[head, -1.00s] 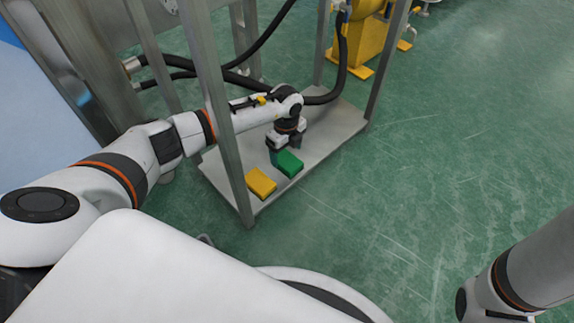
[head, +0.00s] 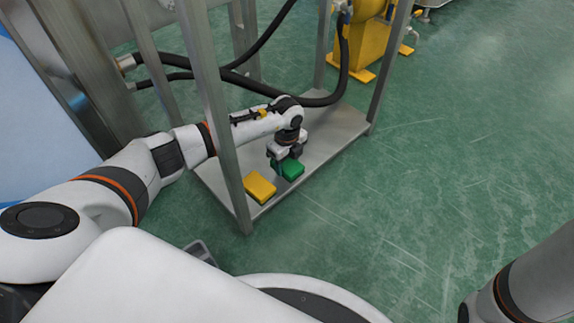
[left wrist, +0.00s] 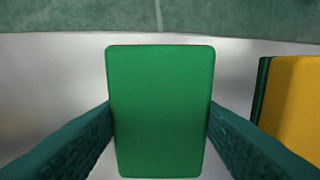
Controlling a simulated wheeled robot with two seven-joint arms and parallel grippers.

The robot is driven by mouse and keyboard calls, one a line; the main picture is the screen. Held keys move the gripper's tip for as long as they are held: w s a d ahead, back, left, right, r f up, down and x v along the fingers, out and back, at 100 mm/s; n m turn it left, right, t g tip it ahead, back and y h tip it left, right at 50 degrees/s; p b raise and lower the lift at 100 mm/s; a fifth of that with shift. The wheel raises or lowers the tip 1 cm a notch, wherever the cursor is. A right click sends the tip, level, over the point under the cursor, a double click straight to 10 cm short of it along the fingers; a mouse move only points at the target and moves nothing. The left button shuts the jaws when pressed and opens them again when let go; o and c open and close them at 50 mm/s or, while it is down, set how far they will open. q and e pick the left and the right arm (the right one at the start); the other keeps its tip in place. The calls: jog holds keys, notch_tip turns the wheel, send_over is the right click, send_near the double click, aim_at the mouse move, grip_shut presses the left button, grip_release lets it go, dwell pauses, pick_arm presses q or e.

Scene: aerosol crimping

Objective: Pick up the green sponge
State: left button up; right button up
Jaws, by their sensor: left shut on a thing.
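The green sponge (head: 291,170) is on the metal shelf (head: 330,143), between the fingers of my left gripper (head: 287,167). In the left wrist view the green sponge (left wrist: 160,110) fills the middle, with a dark teal finger against its left side and another against its right side. My left gripper (left wrist: 160,130) is shut on it. I cannot tell whether the sponge is lifted off the shelf. My right gripper is out of view; only part of my right arm shows at the lower right of the head view.
A yellow sponge (head: 260,187) lies close by on the shelf, and its edge shows in the left wrist view (left wrist: 295,110). Metal posts (head: 221,130) stand at the shelf's edges, and my left arm passes between them. Black hoses (head: 335,85) hang behind. The green floor (head: 430,180) at right is clear.

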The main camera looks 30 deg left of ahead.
aim_at(287, 162)
pick_arm(q)
jog(key=shift+r, duration=0.1)
notch_tip(287, 162, up, 10)
jog(key=p, duration=0.8)
